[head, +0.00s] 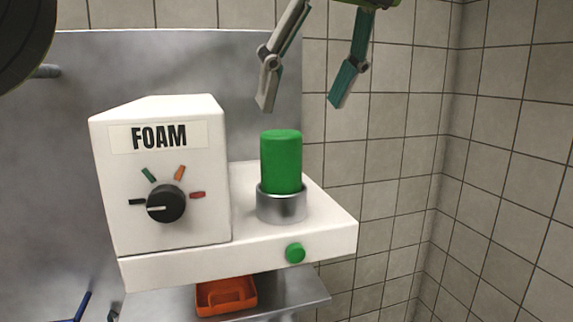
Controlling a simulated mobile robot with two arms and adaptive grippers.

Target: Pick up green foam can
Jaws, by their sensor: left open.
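The green foam can (281,161) stands upright in a round metal holder (282,207) on the white foam machine (170,240). Its lower end is hidden inside the holder. My left gripper (303,104) is above the can and a little to its right in the head view. Its two fingers are spread apart with nothing between them, pointing down. The fingers are not touching the can. My right gripper is not in view.
The machine's box, labelled FOAM, with a black dial (166,203), stands left of the can. A green button (295,253) is on the front edge. An orange tray (226,296) sits below on a metal shelf (305,292). Tiled walls are behind and right.

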